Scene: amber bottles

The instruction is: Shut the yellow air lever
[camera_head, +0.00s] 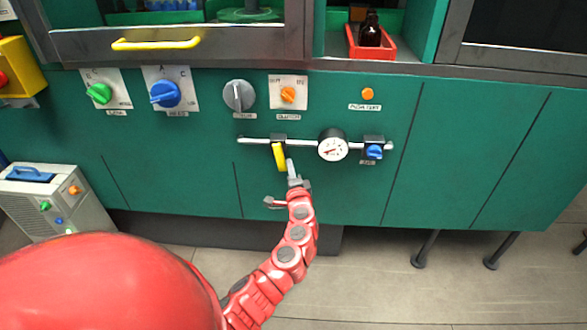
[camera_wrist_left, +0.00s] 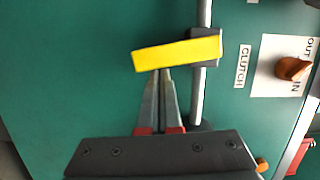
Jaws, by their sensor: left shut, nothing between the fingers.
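The yellow air lever (camera_head: 279,156) hangs down from a dark valve block on the horizontal pipe (camera_head: 258,141) of the green panel, roughly square to the pipe. In the left wrist view the lever (camera_wrist_left: 176,53) lies across the top of the picture, beside the pipe (camera_wrist_left: 198,95). My left gripper (camera_head: 290,166) is shut and empty, just right of the lever in the head view. In the left wrist view its fingertips (camera_wrist_left: 163,74) end at the lever's edge; I cannot tell whether they touch it. My right gripper is not in view.
A gauge (camera_head: 333,145) and a blue valve knob (camera_head: 374,152) sit farther right on the pipe. Above are a grey dial (camera_head: 238,95) and an orange clutch knob (camera_head: 288,95). A dark bottle (camera_head: 370,30) stands in a red tray (camera_head: 369,51). The panel below the pipe's right end is clear.

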